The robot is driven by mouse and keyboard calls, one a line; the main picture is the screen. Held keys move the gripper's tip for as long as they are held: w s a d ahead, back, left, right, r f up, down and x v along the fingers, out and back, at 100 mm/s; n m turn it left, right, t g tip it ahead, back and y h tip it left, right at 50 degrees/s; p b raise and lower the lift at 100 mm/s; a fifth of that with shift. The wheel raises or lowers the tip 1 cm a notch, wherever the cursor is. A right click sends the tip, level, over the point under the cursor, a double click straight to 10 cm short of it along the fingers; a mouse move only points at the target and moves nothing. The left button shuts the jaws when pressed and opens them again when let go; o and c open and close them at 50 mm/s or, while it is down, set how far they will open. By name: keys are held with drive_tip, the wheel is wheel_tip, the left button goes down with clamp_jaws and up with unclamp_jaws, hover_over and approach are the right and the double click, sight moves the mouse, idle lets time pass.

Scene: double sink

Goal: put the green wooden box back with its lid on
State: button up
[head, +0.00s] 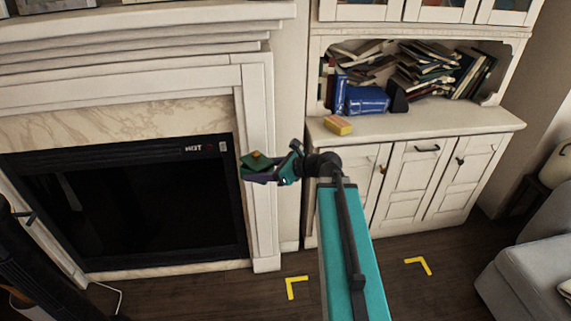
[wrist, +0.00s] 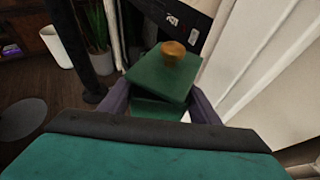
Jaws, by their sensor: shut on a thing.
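My gripper (head: 268,176) is at the end of my outstretched arm, in front of the white fireplace surround. It is shut on the green wooden box (wrist: 158,108), which is held in the air. The box also shows in the head view (head: 258,178), small and partly covered by the fingers. Its green lid (wrist: 158,78), with a round orange-brown knob (wrist: 173,54), lies over the box and looks turned or shifted against it. I cannot tell whether the lid is seated. The purple fingers are on both sides of the lower green part.
A white cabinet (head: 415,175) stands right of the fireplace (head: 130,190). Its counter (head: 450,118) holds a yellow and pink block (head: 338,125), blue books (head: 366,100) and piled books behind; its right front is clear. Yellow corner marks (head: 292,284) are on the floor. A grey sofa (head: 530,270) is at right.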

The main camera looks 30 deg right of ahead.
drive_tip(key=s+a+n+g+y, duration=0.2)
drive_tip(key=a+n, duration=0.1)
drive_tip(key=a, duration=0.8)
drive_tip(key=shift+a+g+y, duration=0.25)
drive_tip(key=shift+g+y, duration=0.05)
drive_tip(key=shift+y, duration=0.1)
drive_tip(key=shift+f, duration=0.1)
